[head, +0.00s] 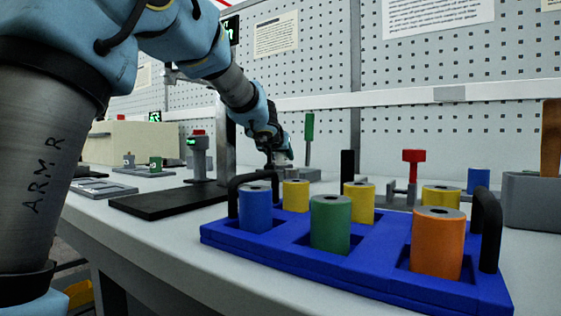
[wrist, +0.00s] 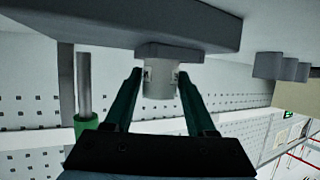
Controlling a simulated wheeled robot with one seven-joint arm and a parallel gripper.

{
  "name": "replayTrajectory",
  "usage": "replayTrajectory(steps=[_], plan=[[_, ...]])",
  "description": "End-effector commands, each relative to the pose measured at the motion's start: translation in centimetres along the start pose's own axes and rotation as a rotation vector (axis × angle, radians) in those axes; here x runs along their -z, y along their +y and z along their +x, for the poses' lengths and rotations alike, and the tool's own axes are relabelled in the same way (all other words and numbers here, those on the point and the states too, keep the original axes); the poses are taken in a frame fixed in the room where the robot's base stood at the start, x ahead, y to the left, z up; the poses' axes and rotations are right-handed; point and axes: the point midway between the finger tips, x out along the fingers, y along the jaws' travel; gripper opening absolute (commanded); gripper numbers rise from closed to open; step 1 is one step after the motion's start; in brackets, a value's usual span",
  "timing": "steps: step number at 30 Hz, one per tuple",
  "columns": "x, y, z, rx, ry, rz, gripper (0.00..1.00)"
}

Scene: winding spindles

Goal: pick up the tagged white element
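A white cylindrical element (wrist: 159,82) shows in the middle of the wrist view, against a grey block (wrist: 168,52). Small dark marks show at its sides; I cannot read any tag. My gripper (wrist: 160,77) has its two dark green fingers on either side of the element, with the tips close to it. Whether the fingers press on it or leave a thin gap is not clear. In the head view my gripper (head: 279,158) is low over the table behind the blue tray, and the element is too small there to make out clearly.
A blue tray (head: 290,262) with black handles holds blue, yellow, green and orange spools in front. A green-handled rod (head: 309,128) stands close to my gripper; a red-topped part (head: 413,158) is further right. A black plate (head: 165,202) lies left. Pegboard stands behind.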

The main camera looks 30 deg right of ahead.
Motion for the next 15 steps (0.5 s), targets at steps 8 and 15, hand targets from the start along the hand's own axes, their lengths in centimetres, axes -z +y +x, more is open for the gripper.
replayTrajectory(steps=[8, 15], plan=[[0.01, 0.01, -0.02, 0.000, 0.000, 0.000, 0.23], [0.01, 0.01, -0.02, 0.000, 0.000, 0.000, 0.00]])
